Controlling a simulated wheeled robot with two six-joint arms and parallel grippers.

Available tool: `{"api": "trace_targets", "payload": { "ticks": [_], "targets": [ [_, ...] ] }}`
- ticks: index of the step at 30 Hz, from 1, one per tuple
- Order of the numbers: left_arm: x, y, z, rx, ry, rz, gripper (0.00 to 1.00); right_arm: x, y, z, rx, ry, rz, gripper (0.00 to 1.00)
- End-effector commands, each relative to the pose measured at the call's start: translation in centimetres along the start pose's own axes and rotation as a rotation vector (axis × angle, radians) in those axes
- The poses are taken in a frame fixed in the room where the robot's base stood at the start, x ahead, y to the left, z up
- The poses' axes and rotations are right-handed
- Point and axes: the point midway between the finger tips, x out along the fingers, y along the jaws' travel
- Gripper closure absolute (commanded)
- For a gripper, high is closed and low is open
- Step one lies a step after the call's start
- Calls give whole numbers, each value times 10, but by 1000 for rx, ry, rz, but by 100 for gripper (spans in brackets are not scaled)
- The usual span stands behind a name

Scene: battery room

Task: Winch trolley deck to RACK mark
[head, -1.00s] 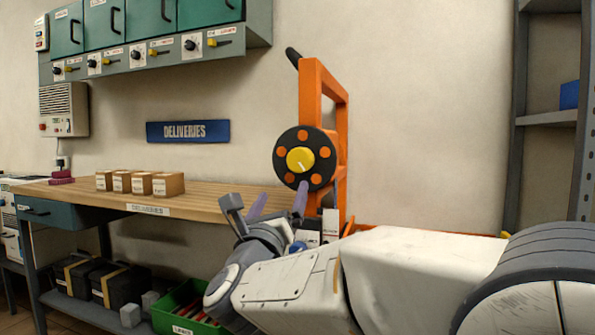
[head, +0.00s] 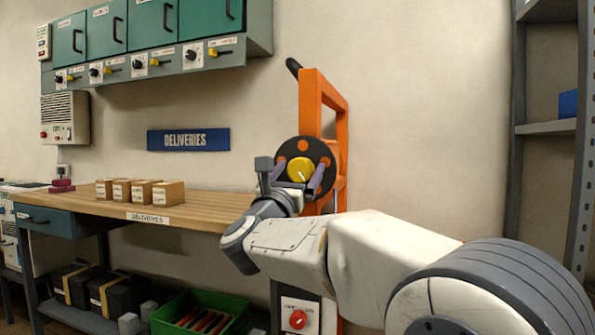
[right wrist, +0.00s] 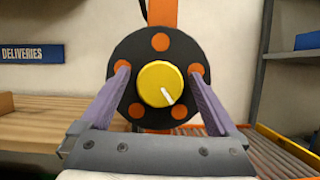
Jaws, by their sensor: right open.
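The orange trolley mast (head: 311,105) stands against the wall, with a black winch wheel (head: 290,150) on it. The wheel has orange spots and a yellow hub (head: 300,169) with a white pointer line. My right gripper (head: 292,182) is open in front of the wheel, its purple fingers on either side of the hub. In the right wrist view the yellow hub (right wrist: 161,84) sits between the spread fingers (right wrist: 164,92), with gaps on both sides. The white pointer points to the lower right there. I cannot make out the deck or the RACK mark. My left gripper is not in view.
A wooden bench (head: 205,208) with several small boxes (head: 167,193) stands at the left. A red knob (head: 298,319) sits on a panel below my arm. A grey shelf (head: 546,128) stands at the right.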

Motion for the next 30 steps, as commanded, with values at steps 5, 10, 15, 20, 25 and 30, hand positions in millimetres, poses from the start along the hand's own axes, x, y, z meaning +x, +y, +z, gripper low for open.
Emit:
{"api": "trace_targets", "payload": {
  "ticks": [5,10,15,20,25,30],
  "targets": [
    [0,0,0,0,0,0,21,1,0,0,-1,0,0,4],
    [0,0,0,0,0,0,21,1,0,0,-1,0,1,39],
    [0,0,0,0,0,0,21,1,0,0,-1,0,1,90],
    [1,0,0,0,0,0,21,0,0,-1,-10,0,5,90],
    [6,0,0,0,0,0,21,0,0,-2,-56,0,24,90],
    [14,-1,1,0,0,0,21,0,-1,-2,-150,0,63,90]
  ]
}}
